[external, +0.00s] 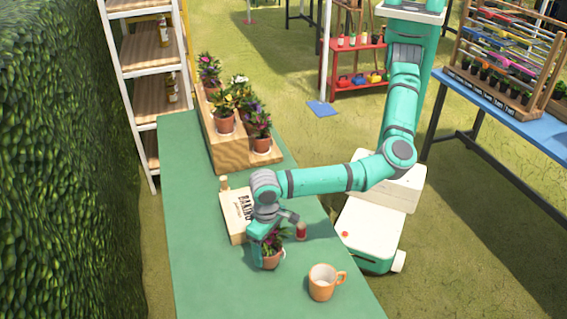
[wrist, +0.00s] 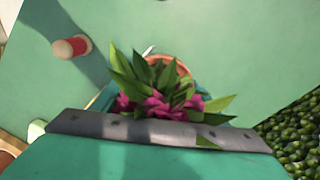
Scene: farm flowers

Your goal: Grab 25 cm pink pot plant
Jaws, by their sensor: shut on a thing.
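A potted plant with green leaves and pink flowers (external: 271,245) stands in a terracotta pot at the front part of the green table (external: 195,235). In the wrist view the plant (wrist: 165,90) is in the middle, with the pot's orange rim (wrist: 178,65) partly hidden by leaves. My gripper (external: 266,250) reaches down over the plant from above and is shut on it. The fingertips are mostly hidden by leaves and the gripper body. I cannot tell whether the pot touches the table.
An orange mug (external: 322,283) stands right of the plant. A small red-topped object (external: 300,231) is close behind; it also shows in the wrist view (wrist: 72,47). A light box (external: 237,215) stands behind left. A wooden stand (external: 230,150) holds several potted plants. A hedge (external: 60,160) borders the left.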

